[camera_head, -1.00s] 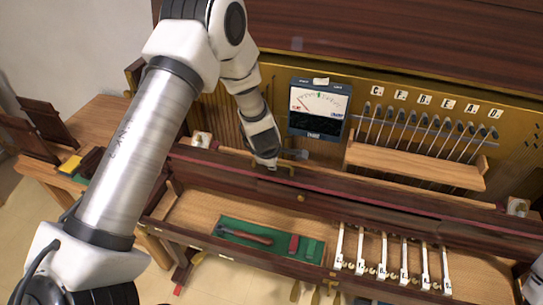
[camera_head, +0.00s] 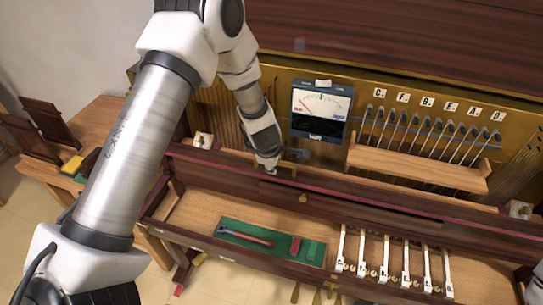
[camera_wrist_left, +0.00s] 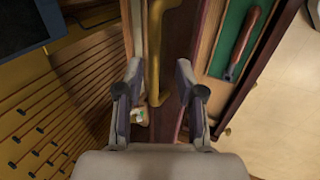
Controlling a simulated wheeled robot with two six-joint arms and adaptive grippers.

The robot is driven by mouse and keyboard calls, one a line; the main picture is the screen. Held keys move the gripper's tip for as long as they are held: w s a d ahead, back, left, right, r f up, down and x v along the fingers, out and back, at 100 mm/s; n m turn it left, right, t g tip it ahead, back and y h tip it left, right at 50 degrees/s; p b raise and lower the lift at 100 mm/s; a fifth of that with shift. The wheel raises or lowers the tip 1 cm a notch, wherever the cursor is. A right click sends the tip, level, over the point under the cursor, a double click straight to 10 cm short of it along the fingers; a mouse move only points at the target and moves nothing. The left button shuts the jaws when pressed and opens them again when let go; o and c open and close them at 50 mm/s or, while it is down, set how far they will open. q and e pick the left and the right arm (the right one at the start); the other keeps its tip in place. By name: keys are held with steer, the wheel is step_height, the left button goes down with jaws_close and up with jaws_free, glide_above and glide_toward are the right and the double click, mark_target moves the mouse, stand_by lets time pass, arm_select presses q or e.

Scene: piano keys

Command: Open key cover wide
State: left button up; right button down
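The key cover (camera_head: 380,217) is a long dark-wood panel across the piano front, with a reddish strip along its upper edge and a small brass knob (camera_head: 303,198). It stands raised behind the key bed, whose white keys (camera_head: 405,265) show. My left gripper (camera_head: 270,168) is at the cover's upper edge, left of the middle. In the left wrist view the gripper (camera_wrist_left: 158,75) has its fingers apart. A brass bar (camera_wrist_left: 155,50) and dark wood (camera_wrist_left: 172,110) lie between or just beyond them; contact cannot be told. My right gripper is not in view.
A green tray (camera_head: 310,252) with a red-handled tool (camera_head: 245,237) lies in the key bed. A meter (camera_head: 321,110) and a wooden rail (camera_head: 415,168) with rods stand behind the cover. A wooden side table (camera_head: 105,120) is at left.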

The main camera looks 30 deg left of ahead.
arm_select(q)
steer(key=v, duration=1)
steer(key=shift+d+f, duration=0.1)
steer(key=shift+s, duration=0.15)
